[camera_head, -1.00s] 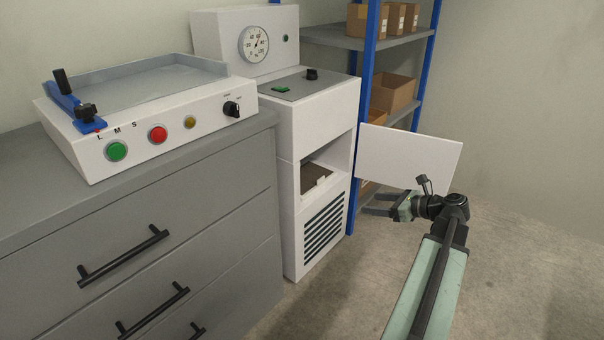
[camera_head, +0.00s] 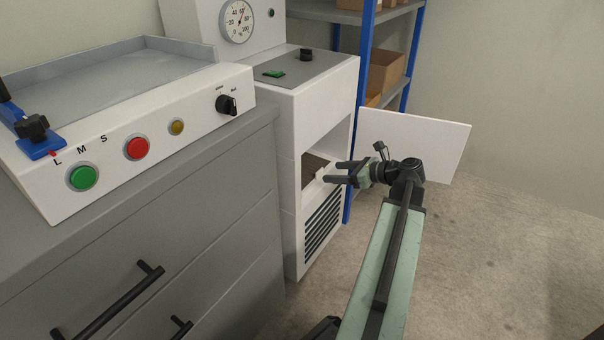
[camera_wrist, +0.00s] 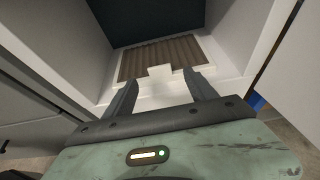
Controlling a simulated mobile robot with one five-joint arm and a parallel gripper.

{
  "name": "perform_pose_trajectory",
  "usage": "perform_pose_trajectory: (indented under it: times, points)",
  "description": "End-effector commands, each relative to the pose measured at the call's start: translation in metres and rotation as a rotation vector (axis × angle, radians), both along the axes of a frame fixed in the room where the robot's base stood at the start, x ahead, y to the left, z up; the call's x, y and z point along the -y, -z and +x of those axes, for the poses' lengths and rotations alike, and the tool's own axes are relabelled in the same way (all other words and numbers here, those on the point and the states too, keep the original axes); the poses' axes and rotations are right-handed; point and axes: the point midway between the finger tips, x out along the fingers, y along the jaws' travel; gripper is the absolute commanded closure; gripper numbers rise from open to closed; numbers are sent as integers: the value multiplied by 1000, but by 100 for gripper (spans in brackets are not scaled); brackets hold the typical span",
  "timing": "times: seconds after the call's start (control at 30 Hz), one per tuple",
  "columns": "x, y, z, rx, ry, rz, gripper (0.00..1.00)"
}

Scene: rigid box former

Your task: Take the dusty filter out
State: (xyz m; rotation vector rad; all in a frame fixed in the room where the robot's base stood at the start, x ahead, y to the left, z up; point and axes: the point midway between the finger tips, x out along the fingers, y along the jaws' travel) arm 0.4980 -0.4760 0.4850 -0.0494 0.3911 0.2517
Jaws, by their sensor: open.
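The dusty filter (camera_wrist: 158,60) is a brown pleated panel in a pale frame with a white tab (camera_wrist: 160,72) at its near edge. It lies flat inside the open compartment of the white cabinet. In the head view only part of its brown surface (camera_head: 313,168) shows through the opening. My gripper (camera_head: 341,172) is open and empty at the mouth of the compartment. In the wrist view its fingers (camera_wrist: 163,88) point toward the filter, one on each side of the tab. I cannot tell whether they touch it.
The white compartment door (camera_head: 413,145) stands open to the right of the opening, behind my wrist. A grey drawer cabinet (camera_head: 140,215) with a white button unit (camera_head: 120,135) is at left. A blue-post shelf (camera_head: 365,60) with boxes stands behind. Floor at right is clear.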

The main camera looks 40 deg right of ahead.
Motion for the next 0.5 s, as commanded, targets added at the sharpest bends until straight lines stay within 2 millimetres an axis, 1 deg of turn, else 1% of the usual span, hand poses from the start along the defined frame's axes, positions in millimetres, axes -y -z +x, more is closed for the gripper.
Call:
perform_pose_trajectory:
  times: [0.07, 0.17, 0.3, 0.37, 0.5]
  points:
    - [1, 1, 1, 0, 3, 0, 35]
    - [-2, 8, 10, 0, 4, -1, 35]
    - [-8, 19, 32, 0, 5, -1, 35]
    - [-10, 21, 39, 0, 5, -1, 35]
    - [-10, 20, 42, 0, 9, 0, 35]
